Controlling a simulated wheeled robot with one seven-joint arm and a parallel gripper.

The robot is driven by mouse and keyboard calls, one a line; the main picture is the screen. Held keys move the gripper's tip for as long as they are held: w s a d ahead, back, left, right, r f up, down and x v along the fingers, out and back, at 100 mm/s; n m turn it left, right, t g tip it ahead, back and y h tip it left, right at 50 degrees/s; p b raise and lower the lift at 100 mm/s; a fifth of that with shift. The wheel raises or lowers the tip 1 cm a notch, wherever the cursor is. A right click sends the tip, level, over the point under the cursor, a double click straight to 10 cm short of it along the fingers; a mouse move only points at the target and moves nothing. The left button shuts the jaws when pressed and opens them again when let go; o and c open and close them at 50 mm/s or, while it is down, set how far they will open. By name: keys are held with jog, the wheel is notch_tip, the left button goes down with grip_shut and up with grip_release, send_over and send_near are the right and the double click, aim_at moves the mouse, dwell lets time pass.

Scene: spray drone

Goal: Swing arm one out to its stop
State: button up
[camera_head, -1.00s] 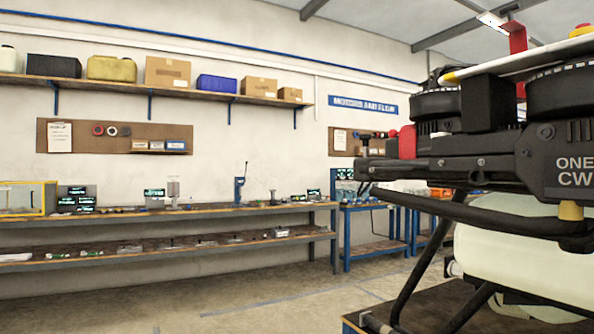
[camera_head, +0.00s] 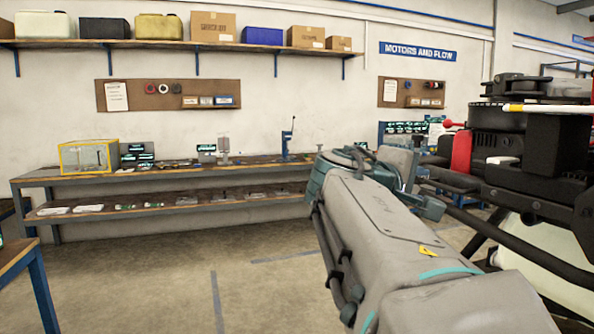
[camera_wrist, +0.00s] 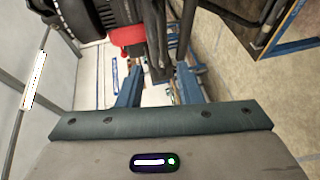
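The spray drone's black folded structure (camera_head: 520,165) stands at the right edge of the head view. A dark arm (camera_head: 555,195) runs along its near side, and a red block (camera_head: 461,152) sits by it. I cannot read a label on the arm now. My gripper (camera_head: 425,185) is beside the drone's left end. In the wrist view my gripper (camera_wrist: 160,86) has its two blue fingers well apart. A dark drone part (camera_wrist: 158,62) shows between or just beyond them; I cannot tell if they touch it. The red block also shows in the wrist view (camera_wrist: 127,36).
A long workbench (camera_head: 180,173) with instruments runs along the back wall, under a shelf (camera_head: 200,44) of boxes and cans. The floor (camera_head: 170,270) in front of it is clear. A blue-legged table (camera_head: 40,285) is at the left edge.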

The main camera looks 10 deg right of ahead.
aim_at(441, 187)
jog(key=x, duration=1.3)
jog(key=shift+w+f, duration=0.1)
jog(key=shift+f, duration=0.1)
grip_shut()
